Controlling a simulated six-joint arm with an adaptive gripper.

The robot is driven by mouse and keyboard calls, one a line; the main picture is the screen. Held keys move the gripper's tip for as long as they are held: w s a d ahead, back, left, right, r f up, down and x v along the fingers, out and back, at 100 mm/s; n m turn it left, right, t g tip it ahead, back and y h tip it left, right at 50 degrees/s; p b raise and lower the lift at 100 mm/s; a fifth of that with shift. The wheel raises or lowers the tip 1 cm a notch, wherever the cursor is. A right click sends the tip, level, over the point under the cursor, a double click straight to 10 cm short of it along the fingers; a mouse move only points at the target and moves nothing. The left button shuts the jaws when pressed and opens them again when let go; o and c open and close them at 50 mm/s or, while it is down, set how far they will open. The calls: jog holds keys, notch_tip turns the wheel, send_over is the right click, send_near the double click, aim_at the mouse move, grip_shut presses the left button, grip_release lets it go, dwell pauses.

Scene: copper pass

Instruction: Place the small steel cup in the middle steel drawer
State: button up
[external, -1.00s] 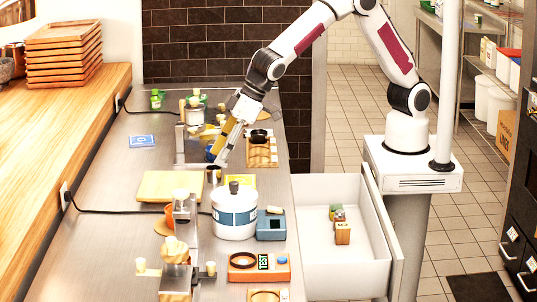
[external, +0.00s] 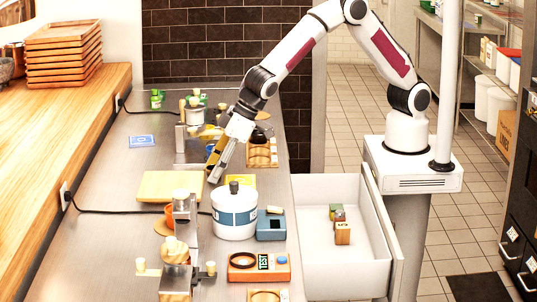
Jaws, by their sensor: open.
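My gripper (external: 215,179) points down over the counter, between the cutting board and the white-and-blue pot. Its jaws are open and its fingertips are low, near the counter top. The small steel cup is hidden behind the fingers, so I cannot tell whether they are around it or beside it. An open drawer (external: 378,222) juts out at the right of the counter. It holds a few small boxes (external: 342,232) and has bare floor around them. I cannot tell from this view whether it is the middle drawer.
The white-and-blue lidded pot (external: 234,212) stands close in front of my gripper. A wooden cutting board (external: 168,186) lies to the left. A blue-grey box (external: 271,226) and an orange device (external: 259,268) sit near the drawer. A dark bowl on a wooden stand (external: 262,150) is behind.

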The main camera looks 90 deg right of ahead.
jog(key=shift+c, duration=0.4)
jog(key=c, duration=1.1)
jog(key=shift+r, duration=0.2)
jog(key=shift+r, duration=4.85)
